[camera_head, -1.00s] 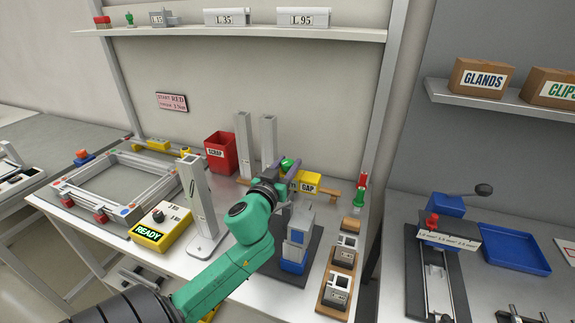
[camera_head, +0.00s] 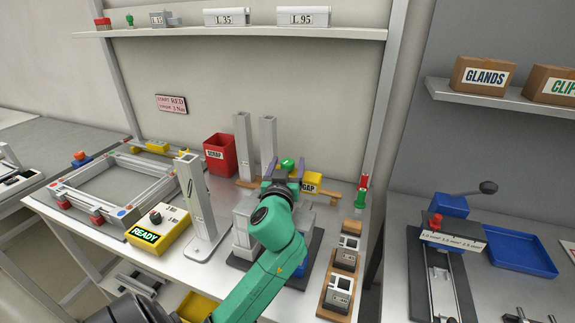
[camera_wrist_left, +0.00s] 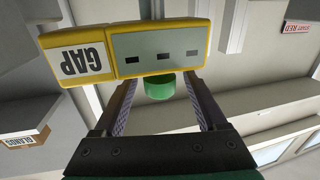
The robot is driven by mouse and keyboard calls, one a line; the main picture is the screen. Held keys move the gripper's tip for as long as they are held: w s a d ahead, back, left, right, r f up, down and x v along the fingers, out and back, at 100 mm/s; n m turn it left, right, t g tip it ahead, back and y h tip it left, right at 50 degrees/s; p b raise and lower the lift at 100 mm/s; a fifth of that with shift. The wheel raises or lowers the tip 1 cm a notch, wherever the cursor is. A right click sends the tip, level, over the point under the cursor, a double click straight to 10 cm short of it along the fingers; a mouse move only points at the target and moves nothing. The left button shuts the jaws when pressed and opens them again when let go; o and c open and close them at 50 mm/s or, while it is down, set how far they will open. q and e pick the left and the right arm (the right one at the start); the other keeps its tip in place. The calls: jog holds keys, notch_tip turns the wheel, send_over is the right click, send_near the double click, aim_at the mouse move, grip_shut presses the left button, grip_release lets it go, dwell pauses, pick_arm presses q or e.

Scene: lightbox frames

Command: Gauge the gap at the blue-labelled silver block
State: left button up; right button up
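The yellow gauge labelled GAP (camera_head: 311,184) lies at the back of the bench, and it fills the top of the left wrist view (camera_wrist_left: 160,47). Its green knob (camera_wrist_left: 160,86) sticks out between the fingers of my left gripper (camera_wrist_left: 165,108). The fingers are apart, with space on both sides of the knob. In the head view, my left gripper (camera_head: 284,172) is at the gauge, around the green knob. My right gripper is out of view.
A red SCRAP bin (camera_head: 219,154) and two upright silver posts (camera_head: 268,142) stand behind. A tall silver post (camera_head: 195,205) and a yellow box reading READY (camera_head: 158,229) are to the left. A wooden tray with small blocks (camera_head: 333,299) lies to the right.

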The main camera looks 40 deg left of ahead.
pick_arm(q)
jog(key=shift+s+d+f, duration=0.1)
jog(key=shift+s+d, duration=0.1)
jog(key=shift+s, duration=0.05)
jog(key=p+v, duration=0.1)
jog(key=v, duration=1.3)
